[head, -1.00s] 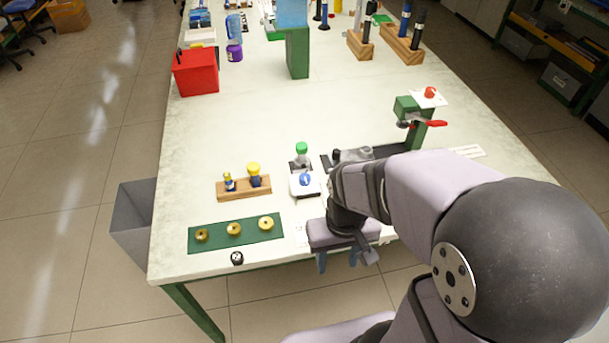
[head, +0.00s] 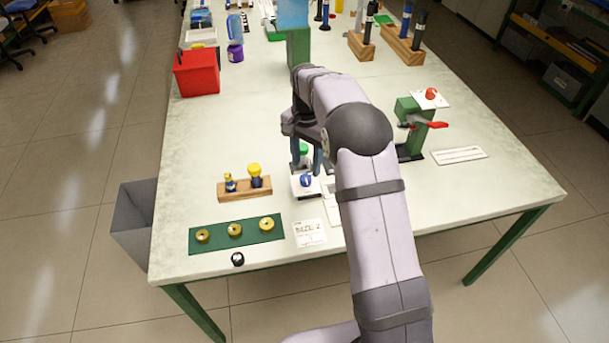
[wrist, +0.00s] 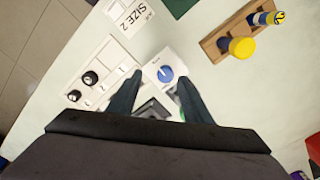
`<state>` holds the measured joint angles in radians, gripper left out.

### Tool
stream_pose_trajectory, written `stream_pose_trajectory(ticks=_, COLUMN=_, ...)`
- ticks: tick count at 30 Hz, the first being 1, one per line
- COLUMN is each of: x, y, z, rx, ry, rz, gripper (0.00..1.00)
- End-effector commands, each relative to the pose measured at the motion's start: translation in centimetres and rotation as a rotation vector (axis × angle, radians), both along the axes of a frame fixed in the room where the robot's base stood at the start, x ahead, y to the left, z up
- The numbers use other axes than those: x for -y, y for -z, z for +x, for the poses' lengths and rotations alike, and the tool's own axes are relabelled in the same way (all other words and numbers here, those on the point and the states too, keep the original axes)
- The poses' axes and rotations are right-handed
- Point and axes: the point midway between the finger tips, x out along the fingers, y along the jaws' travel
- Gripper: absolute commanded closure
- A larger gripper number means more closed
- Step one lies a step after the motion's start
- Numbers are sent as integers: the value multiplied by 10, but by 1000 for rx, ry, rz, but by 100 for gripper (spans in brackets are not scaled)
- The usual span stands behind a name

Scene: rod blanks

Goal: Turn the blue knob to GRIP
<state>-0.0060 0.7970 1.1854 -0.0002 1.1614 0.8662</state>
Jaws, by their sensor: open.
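The blue knob (head: 306,180) sits on a small white plate (head: 297,192) near the front middle of the table. In the wrist view the blue knob (wrist: 165,73) shows a white pointer line, and the lettering on its plate is too small to read. My gripper (head: 308,166) is open just behind the knob, pointing down. In the wrist view the fingertips of my gripper (wrist: 158,82) stand apart on either side of the plate's near part, with the knob a little beyond them. They do not appear to touch it.
A green-topped part (head: 303,149) stands close behind the knob plate. A wooden block (head: 244,190) with yellow-topped pieces is to the left. A green mat (head: 251,231) with yellow rings and a SIZE 2 card (head: 308,233) lie in front. A green press (head: 411,140) stands right.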

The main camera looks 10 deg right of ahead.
Motion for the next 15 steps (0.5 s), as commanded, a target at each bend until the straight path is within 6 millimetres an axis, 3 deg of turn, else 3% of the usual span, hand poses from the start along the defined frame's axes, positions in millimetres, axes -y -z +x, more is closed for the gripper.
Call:
stream_pose_trajectory(ticks=6, x=-1, y=8, z=18, rx=1, ry=74, rz=0, gripper=55)
stream_pose_trajectory(ticks=15, x=-1, y=13, z=19, rx=0, ry=84, rz=0, gripper=55)
